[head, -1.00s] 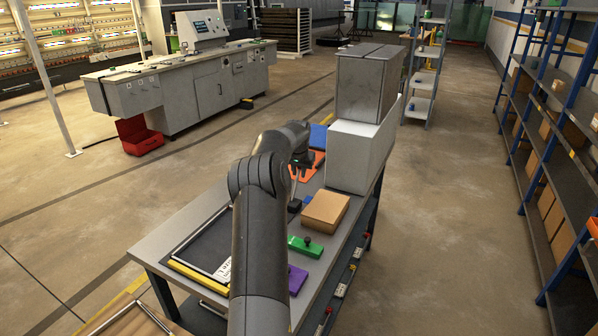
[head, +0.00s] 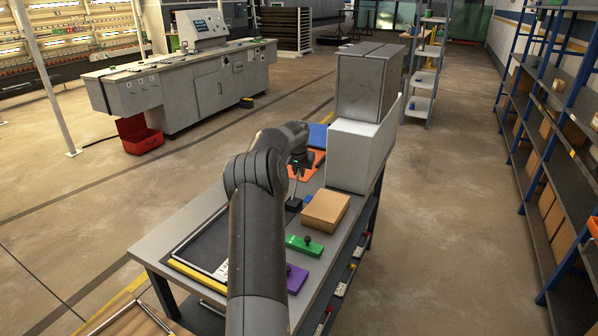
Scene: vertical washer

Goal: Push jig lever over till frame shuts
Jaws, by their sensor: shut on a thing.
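My gripper (head: 299,162) is small and partly hidden behind my own arm, above the far part of the workbench (head: 178,247). It is shut on the upper end of a thin upright rod that looks like the jig lever (head: 294,186). The rod's lower end meets a small dark block (head: 294,204) on the bench. A dark flat panel with a light metal rim, perhaps the jig frame (head: 205,240), lies at the bench's left side. My arm covers its right part, so I cannot tell whether it is fully shut.
A cardboard box (head: 326,210), a green block with a knob (head: 304,245) and a purple block (head: 297,279) sit right of my arm. A white box (head: 352,158) with a grey cabinet (head: 366,85) on top stands behind. Orange and blue pieces lie beyond my gripper.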

